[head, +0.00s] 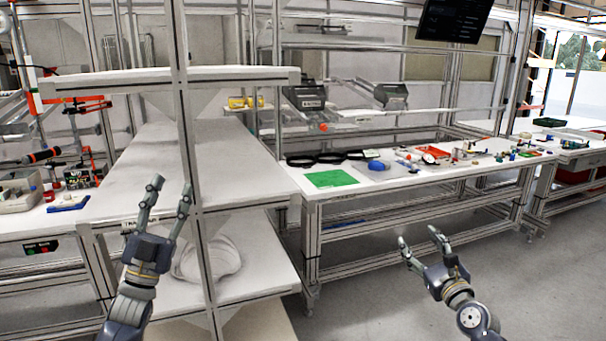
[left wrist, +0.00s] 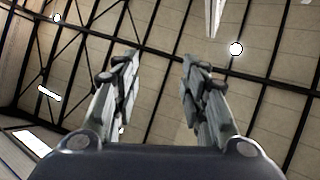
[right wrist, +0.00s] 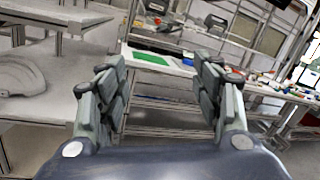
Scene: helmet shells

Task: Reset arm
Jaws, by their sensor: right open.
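My left gripper (head: 170,192) points upward in front of the shelf rack at the left of the head view. Its two fingers are apart with nothing between them. In the left wrist view the left gripper (left wrist: 160,75) is open against the ceiling. My right gripper (head: 418,240) is over the floor in front of the long workbench, its fingers spread and empty. In the right wrist view the right gripper (right wrist: 160,85) is open, with the workbench behind it. A white helmet shell (head: 208,258) lies on the lower shelf, partly hidden by the rack post; it also shows in the right wrist view (right wrist: 22,75).
The shelf rack (head: 184,150) stands close to my left gripper. The workbench (head: 400,180) holds a green sheet (head: 331,179), black rings and several small parts. A grey bin (head: 20,196) sits on the left table. The floor (head: 375,290) around my right gripper is clear.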

